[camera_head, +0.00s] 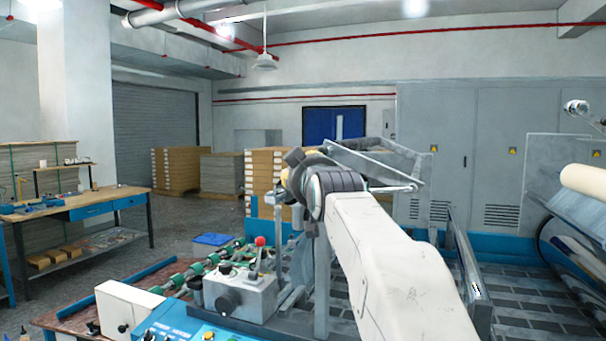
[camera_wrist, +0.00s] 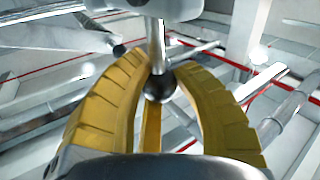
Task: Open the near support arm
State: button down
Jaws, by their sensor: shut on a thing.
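My gripper (camera_wrist: 160,68) has yellow ribbed fingers curved in around a bright metal rod (camera_wrist: 157,40) with a dark round knob (camera_wrist: 160,88) at its end. The knob sits between the fingers, and the grip is shut on this handle. In the head view my gripper (camera_head: 291,172) is mostly hidden behind my own wrist. A grey metal arm (camera_head: 362,163), which looks like the near support arm, runs right from there at about wrist height. I cannot tell from these frames how far it is swung.
A control box (camera_head: 245,292) with a red-knobbed lever (camera_head: 260,242) stands left of my arm. A roller conveyor (camera_head: 190,275) runs behind it. A slatted machine bed (camera_head: 540,310) and a pale roll (camera_head: 585,181) lie to the right. A workbench (camera_head: 75,205) stands far left.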

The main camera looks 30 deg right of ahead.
jog(key=c, duration=1.4)
grip_release()
jog(key=shift+c, duration=0.2)
jog(key=o, duration=0.3)
jog(key=shift+s+a, duration=0.15)
jog(key=shift+s, duration=0.05)
jog(key=shift+o, duration=1.1)
jog(key=shift+w, duration=0.1)
jog(key=v, duration=1.2)
